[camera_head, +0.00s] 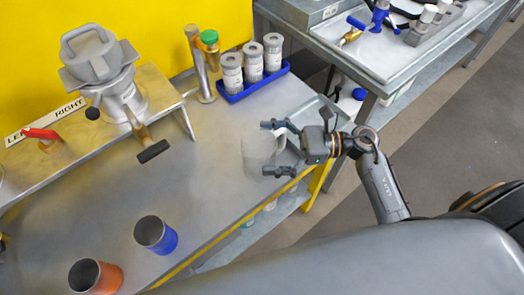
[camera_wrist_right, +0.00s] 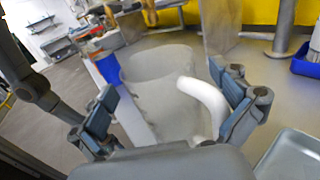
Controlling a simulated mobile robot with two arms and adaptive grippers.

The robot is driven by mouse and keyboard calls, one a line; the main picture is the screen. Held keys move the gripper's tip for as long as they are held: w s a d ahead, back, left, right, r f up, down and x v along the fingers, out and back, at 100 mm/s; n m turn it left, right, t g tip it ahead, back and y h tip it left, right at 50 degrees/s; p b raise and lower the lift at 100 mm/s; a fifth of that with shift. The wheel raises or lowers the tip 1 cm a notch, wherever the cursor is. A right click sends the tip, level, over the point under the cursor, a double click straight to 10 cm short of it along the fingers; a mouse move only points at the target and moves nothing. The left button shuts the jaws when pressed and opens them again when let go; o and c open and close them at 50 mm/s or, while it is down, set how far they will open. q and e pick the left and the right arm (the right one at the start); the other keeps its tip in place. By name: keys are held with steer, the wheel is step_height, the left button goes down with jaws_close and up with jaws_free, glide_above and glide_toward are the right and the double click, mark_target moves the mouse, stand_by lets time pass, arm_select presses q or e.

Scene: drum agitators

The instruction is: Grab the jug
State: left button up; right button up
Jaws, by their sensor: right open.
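The jug (camera_head: 256,150) is a translucent, whitish vessel standing on the metal table near its right edge. My right gripper (camera_head: 271,148) is open, with its fingers spread on either side of the jug's near side in the head view. In the right wrist view the jug (camera_wrist_right: 155,95) fills the space between and beyond the open fingers (camera_wrist_right: 165,110). Its white curved handle (camera_wrist_right: 205,100) faces the gripper, close to the finger on the right. I cannot tell whether either finger touches the jug. My left gripper is not in view.
A blue cup (camera_head: 156,235) and an orange cup (camera_head: 95,276) stand at the front of the table. A blue tray (camera_head: 254,88) with grey-white containers is behind the jug. A small metal tray (camera_head: 312,117) lies beside the gripper. The table middle is clear.

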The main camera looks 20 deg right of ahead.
steer(key=shift+w+a, duration=0.15)
steer(key=shift+a, duration=0.2)
steer(key=c, duration=1.2)
steer(key=shift+r, duration=0.1)
